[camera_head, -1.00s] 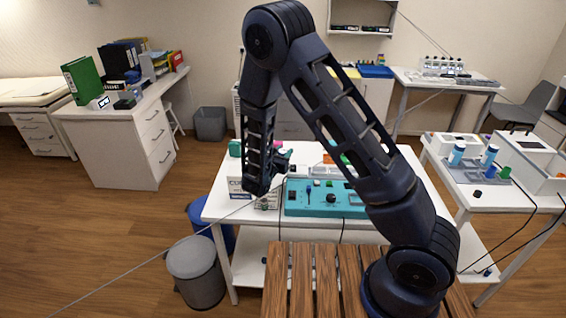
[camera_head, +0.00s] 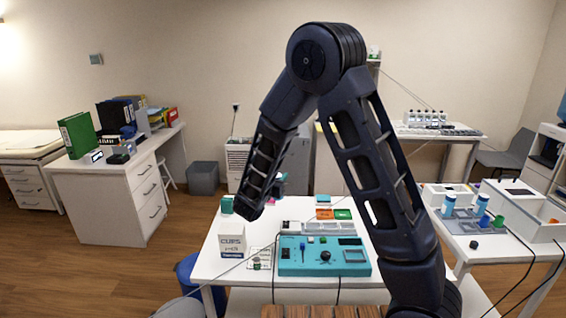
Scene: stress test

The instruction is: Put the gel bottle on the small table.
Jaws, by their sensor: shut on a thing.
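My gripper (camera_head: 279,186) is mostly hidden behind my forearm, above the back left part of the white front table (camera_head: 213,250). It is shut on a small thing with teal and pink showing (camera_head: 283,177). Too little of it shows to tell whether it is the gel bottle. I cannot tell for sure which table is the small one.
The front table carries a teal control panel (camera_head: 325,257), a white cups box (camera_head: 232,241), a teal block (camera_head: 227,204) and orange and green pieces (camera_head: 342,214). White bins (camera_head: 530,212) stand on the right table. A grey bin (camera_head: 202,178) stands on the floor behind.

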